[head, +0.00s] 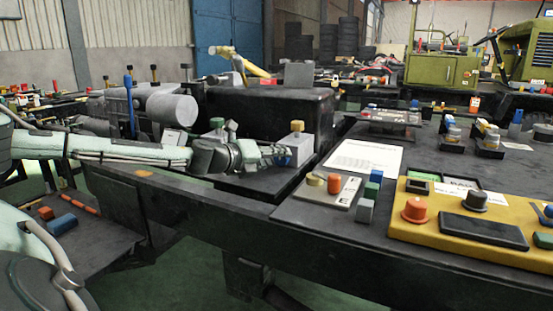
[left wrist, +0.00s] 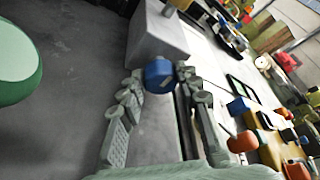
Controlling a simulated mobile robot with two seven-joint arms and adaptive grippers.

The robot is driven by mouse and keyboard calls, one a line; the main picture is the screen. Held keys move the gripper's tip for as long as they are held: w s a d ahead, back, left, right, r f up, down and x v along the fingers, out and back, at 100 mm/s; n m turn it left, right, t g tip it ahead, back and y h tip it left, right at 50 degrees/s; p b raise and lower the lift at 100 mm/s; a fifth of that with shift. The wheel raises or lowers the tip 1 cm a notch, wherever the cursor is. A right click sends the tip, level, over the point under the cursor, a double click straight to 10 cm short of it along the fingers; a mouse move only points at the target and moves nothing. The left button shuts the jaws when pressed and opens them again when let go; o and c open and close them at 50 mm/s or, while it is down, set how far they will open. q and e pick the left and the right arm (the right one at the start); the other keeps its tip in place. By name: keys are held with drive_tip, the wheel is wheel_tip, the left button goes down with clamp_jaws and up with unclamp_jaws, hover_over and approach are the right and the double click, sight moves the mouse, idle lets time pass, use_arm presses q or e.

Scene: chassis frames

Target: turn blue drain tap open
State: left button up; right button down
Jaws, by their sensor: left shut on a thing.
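The blue tap (left wrist: 159,76) is a small rounded blue knob on the front of a light grey box (left wrist: 158,42) in the left wrist view. My left gripper (left wrist: 160,80) has one finger on each side of it and is shut on it. In the head view my left gripper (head: 283,154) reaches in from the left to the side of the same grey box (head: 302,149), which has a yellow knob (head: 297,126) on top. The fingers mostly hide the blue tap there. My right gripper is in neither view.
Right of the box lie a white sheet (head: 364,158), a plate with an orange knob (head: 334,184), and a yellow panel (head: 415,236) with knobs. A grey cylinder (head: 172,110) and a blue lever (head: 129,92) stand behind my left arm. The dark chassis rail (head: 225,202) runs below it.

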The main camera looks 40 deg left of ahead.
use_arm(q)
drive_tip(key=o, duration=0.9)
drive_tip(key=shift+s+r, duration=0.3)
drive_tip(key=shift+s, duration=0.3)
drive_tip(key=v, duration=1)
drive_tip(key=shift+s+d+f, duration=0.1)
drive_tip(key=shift+s, duration=0.3)
